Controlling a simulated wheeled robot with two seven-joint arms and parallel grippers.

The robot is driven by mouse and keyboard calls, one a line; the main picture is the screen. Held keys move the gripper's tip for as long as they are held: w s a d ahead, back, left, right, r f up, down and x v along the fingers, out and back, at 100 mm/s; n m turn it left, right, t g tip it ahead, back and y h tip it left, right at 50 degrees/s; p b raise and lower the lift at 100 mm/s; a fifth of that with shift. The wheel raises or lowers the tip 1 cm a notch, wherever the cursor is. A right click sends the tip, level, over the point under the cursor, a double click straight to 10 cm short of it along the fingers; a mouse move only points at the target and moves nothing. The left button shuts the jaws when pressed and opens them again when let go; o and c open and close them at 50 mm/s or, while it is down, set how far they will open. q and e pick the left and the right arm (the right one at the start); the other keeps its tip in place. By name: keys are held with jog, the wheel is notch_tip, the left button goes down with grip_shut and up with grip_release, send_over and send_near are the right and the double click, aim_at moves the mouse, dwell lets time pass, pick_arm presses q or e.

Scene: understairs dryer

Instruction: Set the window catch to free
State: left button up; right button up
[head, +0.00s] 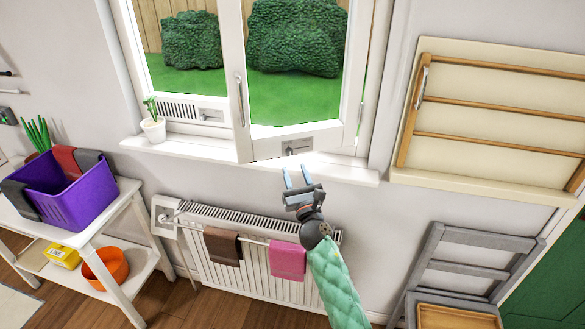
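The white window has a right sash (282,134) that stands swung inward over the sill. A catch, a small grey plate with a dark lever (297,149), sits on its bottom rail, and the lever looks roughly horizontal. A similar grey catch plate (210,115) is at the bottom of the left pane. My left gripper is not in view.
A potted plant (153,129) stands on the left of the sill (215,151). Below is a radiator (250,270) with a brown cloth (222,246) and a pink cloth (288,261). A wall drying rack (490,120) is at right, and a purple basket (68,195) at left.

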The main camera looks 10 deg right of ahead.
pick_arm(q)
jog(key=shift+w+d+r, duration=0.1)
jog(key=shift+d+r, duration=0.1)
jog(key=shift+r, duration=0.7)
pick_arm(e)
jog(key=shift+v, duration=1)
